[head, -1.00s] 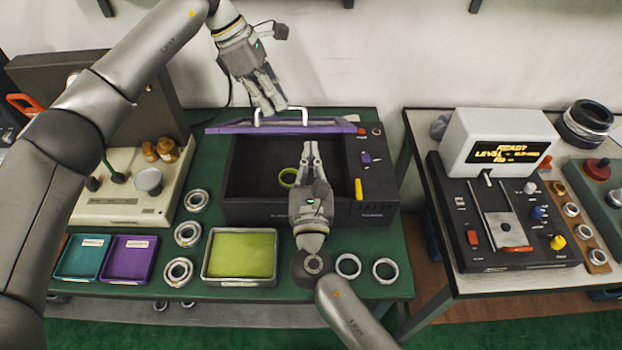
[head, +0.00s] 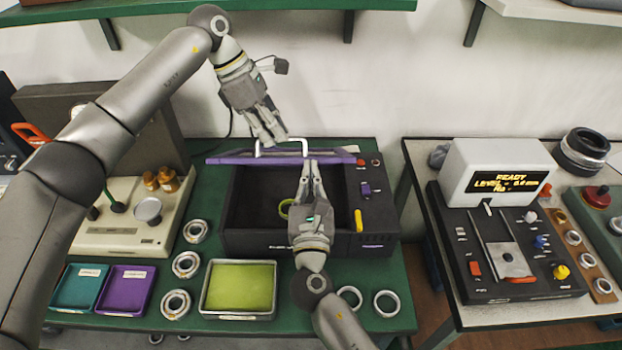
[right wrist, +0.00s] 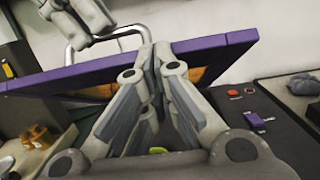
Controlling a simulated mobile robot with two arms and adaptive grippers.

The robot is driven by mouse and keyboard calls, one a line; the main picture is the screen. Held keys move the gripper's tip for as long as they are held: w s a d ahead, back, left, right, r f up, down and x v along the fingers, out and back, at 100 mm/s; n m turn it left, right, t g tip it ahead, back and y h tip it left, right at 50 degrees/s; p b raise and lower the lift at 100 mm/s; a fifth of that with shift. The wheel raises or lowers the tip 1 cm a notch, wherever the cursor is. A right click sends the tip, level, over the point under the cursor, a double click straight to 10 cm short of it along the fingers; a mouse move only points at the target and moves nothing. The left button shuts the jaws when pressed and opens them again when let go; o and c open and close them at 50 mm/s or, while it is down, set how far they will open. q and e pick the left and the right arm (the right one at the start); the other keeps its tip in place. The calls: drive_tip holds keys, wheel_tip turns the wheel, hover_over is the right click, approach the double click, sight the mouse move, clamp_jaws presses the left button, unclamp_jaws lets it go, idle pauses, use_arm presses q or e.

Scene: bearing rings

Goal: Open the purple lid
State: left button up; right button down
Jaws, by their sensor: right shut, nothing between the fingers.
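The purple lid (head: 235,159) stands raised along the back of a dark box (head: 250,243), whose inside is uncovered. Its pale handle (head: 303,146) sticks up from the lid's far side. My left gripper (head: 270,138) is at the left end of the handle; its finger gap and any contact are unclear. My right gripper (head: 311,164) is shut and empty, its tips at the lid's near side. In the right wrist view its fingertips overlap the purple lid (right wrist: 100,77), and contact cannot be told. The handle (right wrist: 72,50) and left fingers show behind.
A greenish ring (head: 285,208) lies inside the box. A yellow-green tray (head: 240,316), purple tray (head: 126,290) and teal tray (head: 78,288) stand in front. Several metal rings lie nearby. A cream machine (head: 120,230) is left; a second table with a display (head: 500,178) is right.

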use_arm(q)
drive_tip(key=shift+o, duration=1.1)
drive_tip(key=shift+w+a+f, duration=0.1)
drive_tip(key=shift+f, duration=0.35)
drive_tip(key=shift+o, duration=1)
drive_tip(key=shift+w, duration=0.3)
use_arm(e)
drive_tip(key=shift+w+f, duration=0.2)
drive_tip(key=shift+w, duration=0.25)
use_arm(q)
drive_tip(key=shift+s+r, duration=0.1)
